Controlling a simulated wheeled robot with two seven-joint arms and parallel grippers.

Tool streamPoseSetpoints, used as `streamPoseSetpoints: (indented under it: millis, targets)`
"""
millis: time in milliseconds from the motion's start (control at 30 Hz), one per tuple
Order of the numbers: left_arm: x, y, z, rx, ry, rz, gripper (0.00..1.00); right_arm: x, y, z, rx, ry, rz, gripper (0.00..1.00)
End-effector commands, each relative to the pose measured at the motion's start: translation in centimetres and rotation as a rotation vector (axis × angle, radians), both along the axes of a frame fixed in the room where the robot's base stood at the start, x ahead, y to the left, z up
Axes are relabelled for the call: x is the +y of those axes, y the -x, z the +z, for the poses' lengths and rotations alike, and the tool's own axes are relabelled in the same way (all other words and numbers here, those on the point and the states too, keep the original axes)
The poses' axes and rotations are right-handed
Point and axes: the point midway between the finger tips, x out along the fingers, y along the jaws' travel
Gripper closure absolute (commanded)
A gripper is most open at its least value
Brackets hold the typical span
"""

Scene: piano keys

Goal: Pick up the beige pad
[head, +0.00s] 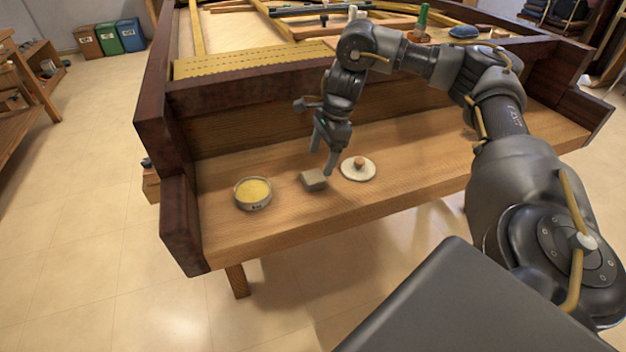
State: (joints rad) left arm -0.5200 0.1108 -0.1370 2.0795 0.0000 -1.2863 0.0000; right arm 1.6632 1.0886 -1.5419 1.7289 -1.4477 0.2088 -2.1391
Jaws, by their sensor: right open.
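The beige pad (312,181) is a small grey-beige block lying on the wooden keybed shelf (405,178) of the piano frame. It sits between a round tin with yellow contents and a white disc. My right gripper (323,161) points down just above and slightly right of the pad, its fingers apart and empty. I cannot tell whether a fingertip touches the pad. My left gripper is out of the picture.
The round tin (253,195) stands left of the pad. The white disc with a brown knob (358,169) lies close on its right. A dark wooden cheek (180,220) bounds the shelf at the left. The shelf's right part looks clear.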

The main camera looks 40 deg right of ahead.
Motion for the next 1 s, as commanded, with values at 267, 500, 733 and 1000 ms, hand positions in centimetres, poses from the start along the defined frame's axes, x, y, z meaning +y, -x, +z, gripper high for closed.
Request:
streamPoseSetpoints:
  millis: [267, 500, 733, 1000]
  targets:
    - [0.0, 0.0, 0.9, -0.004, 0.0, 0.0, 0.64, 0.3, -0.1, -1.1, -0.001, -0.002, -0.001, 0.24]
    - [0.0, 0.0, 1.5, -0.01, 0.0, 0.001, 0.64, 1.3, -0.3, -4.1, 0.002, -0.001, 0.001, 0.24]
    - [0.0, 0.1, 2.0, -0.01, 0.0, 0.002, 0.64, 1.8, -0.6, -5.9, -0.001, -0.002, -0.002, 0.24]
    - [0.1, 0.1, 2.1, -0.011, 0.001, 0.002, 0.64, 1.8, -0.6, -5.9, -0.001, -0.002, -0.002, 0.31]
